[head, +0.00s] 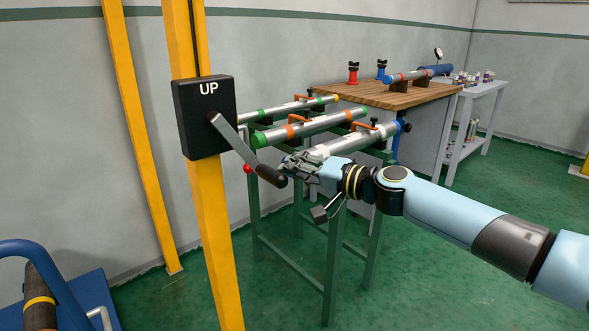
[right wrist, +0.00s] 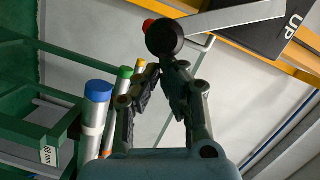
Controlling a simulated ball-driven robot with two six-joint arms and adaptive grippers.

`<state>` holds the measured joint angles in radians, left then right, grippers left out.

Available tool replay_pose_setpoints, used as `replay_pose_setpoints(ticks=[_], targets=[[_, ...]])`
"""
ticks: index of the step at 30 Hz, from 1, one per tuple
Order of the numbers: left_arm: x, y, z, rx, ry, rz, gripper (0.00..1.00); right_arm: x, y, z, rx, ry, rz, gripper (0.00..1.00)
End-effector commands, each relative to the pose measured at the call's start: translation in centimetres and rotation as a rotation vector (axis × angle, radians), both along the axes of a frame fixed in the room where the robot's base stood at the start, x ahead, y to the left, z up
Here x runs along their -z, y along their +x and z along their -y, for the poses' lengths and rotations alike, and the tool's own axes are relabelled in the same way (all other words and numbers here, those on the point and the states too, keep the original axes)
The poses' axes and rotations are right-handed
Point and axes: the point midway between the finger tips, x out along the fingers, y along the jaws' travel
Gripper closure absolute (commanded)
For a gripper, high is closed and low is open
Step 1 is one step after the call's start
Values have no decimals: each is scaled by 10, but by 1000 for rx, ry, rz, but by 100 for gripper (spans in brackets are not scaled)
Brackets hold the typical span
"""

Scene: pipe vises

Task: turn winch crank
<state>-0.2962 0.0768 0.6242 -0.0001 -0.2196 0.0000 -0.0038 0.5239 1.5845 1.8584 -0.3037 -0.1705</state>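The winch box (head: 203,115), black and marked UP, is fixed to a yellow post at left in the head view. Its flat metal crank arm (head: 234,139) slopes down right to a black handle (head: 270,176), with a red knob (head: 248,169) at the joint. My right gripper (head: 288,165) is close beside the handle's near end. In the right wrist view, the handle's round end (right wrist: 164,40) lies just beyond my right gripper's fingertips (right wrist: 160,66). The fingers are partly open with a narrow empty gap; contact with the handle is unclear. My left gripper is not in view.
A green stand (head: 335,215) holding several pipes (head: 310,125) is right behind my right gripper. A wooden-topped bench (head: 390,95) and a grey shelf cart (head: 480,100) stand farther back. A blue cart (head: 85,300) is at the lower left. Green floor (head: 430,270) is clear in front.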

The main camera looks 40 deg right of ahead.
Motion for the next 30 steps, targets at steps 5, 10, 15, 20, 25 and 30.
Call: replay_pose_setpoints(ticks=[5, 10, 15, 20, 25, 30], targets=[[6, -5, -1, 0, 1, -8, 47, 4, -1, -3, -1, 24, -3, 100], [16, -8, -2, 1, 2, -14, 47, 12, -1, -8, -1, 70, -7, 100], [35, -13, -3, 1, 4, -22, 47, 25, -2, -20, -2, 160, -15, 100], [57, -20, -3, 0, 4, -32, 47, 40, -4, -38, -2, 299, -27, 100], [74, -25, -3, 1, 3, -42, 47, 49, -5, -61, -2, 457, -38, 100], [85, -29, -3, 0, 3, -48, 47, 54, -7, -83, -2, 597, -48, 100]])
